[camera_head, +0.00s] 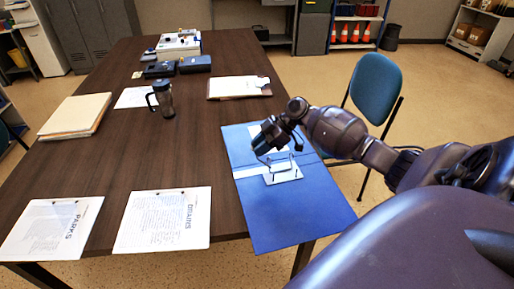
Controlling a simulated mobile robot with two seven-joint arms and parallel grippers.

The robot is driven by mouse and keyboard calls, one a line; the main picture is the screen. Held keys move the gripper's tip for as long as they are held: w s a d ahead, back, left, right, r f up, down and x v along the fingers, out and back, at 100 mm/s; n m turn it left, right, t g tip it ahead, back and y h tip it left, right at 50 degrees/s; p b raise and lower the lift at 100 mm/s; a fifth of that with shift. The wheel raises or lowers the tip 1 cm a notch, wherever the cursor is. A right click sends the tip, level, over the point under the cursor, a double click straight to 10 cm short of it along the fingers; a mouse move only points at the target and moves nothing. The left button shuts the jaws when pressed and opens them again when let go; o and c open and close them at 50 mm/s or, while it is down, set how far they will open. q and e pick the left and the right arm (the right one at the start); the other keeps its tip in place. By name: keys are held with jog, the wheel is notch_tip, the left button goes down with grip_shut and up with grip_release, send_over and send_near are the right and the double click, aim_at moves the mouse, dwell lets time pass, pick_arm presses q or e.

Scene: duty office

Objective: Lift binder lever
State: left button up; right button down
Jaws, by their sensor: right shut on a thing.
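A blue binder (285,215) lies open and flat at the table's right front corner, its lower part reaching past the table edge. Its metal lever mechanism (283,177) stands on the spine part, with wire arches rising from a plate. My right gripper (261,147) reaches in from the right over the binder and is shut at the upper end of the mechanism, on the binder lever. The lever itself is mostly hidden by the fingers. My left gripper does not show.
Punched sheets marked PARKS (50,228) and DRAINS (163,220) lie left of the binder on the dark table (130,165). A dark mug (164,100), a folder stack (76,116) and a clipboard (238,88) are farther back. A blue chair (376,87) stands right.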

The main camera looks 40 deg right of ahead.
dwell(0.3)
jog(key=c, duration=0.9)
grip_release()
jog(key=v, duration=1)
jog(key=shift+s+d+r, duration=0.2)
jog(key=shift+d, duration=0.05)
